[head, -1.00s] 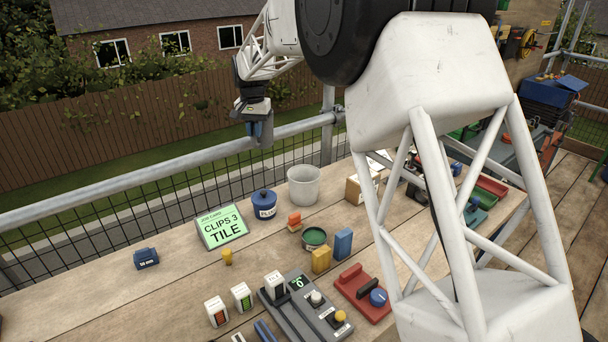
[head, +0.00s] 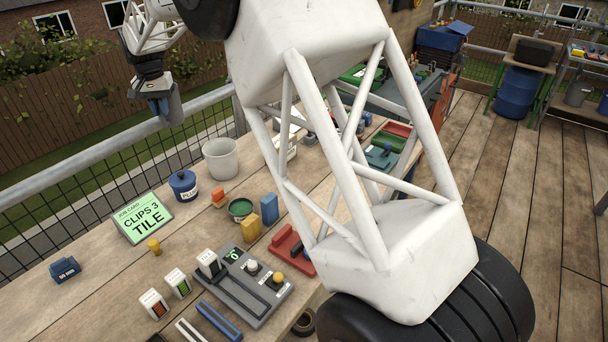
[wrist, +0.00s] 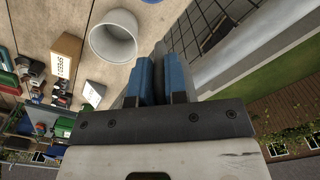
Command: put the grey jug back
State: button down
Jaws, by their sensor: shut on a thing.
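My gripper (head: 163,106) is raised near the railing, beyond the bench's far edge. Its blue fingers, also in the wrist view (wrist: 158,85), are shut on a narrow dark grey piece (wrist: 158,72). Most of that piece is hidden, and I cannot tell what it belongs to. A light grey, open-topped round vessel (head: 220,160) stands upright on the bench, right of and below my gripper in the head view. It also shows in the wrist view (wrist: 113,38), apart from the fingers. No handle shows on it, and I cannot tell whether it is the jug.
A blue lidded pot (head: 184,187), green job card (head: 143,217), green-topped tin (head: 240,209), coloured blocks and a slider console (head: 246,283) crowd the bench. The metal railing (head: 100,150) runs behind. Bare boards lie at the bench's near left.

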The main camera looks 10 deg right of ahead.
jog(key=s+d+f+m, duration=0.1)
jog(key=d+f, duration=0.1)
jog(key=d, duration=0.5)
jog(key=s+d+f+m, duration=0.1)
jog(key=s+d+f, duration=0.1)
jog(key=d, duration=0.4)
jog(key=s+d+f+m, duration=0.2)
jog(key=s+d+f, duration=0.2)
jog(key=d, duration=0.5)
jog(key=s+d+f+m, duration=0.2)
jog(key=s+d+f, duration=0.2)
jog(key=s+d, duration=0.5)
jog(key=s+d+f+m, duration=0.3)
jog(key=s+d+f, duration=0.2)
jog(key=d, duration=0.5)
jog(key=shift+s+d, duration=0.3)
jog(key=shift+s, duration=0.75)
jog(key=shift+w+r, duration=0.1)
jog(key=shift+w, duration=0.05)
jog(key=w+a+f, duration=0.1)
jog(key=w, duration=1.4)
jog(key=shift+w+f, duration=0.25)
jog(key=shift+w, duration=0.15)
jog(key=shift+a, duration=0.1)
jog(key=shift+f, duration=1.75)
jog(key=shift+f, duration=0.15)
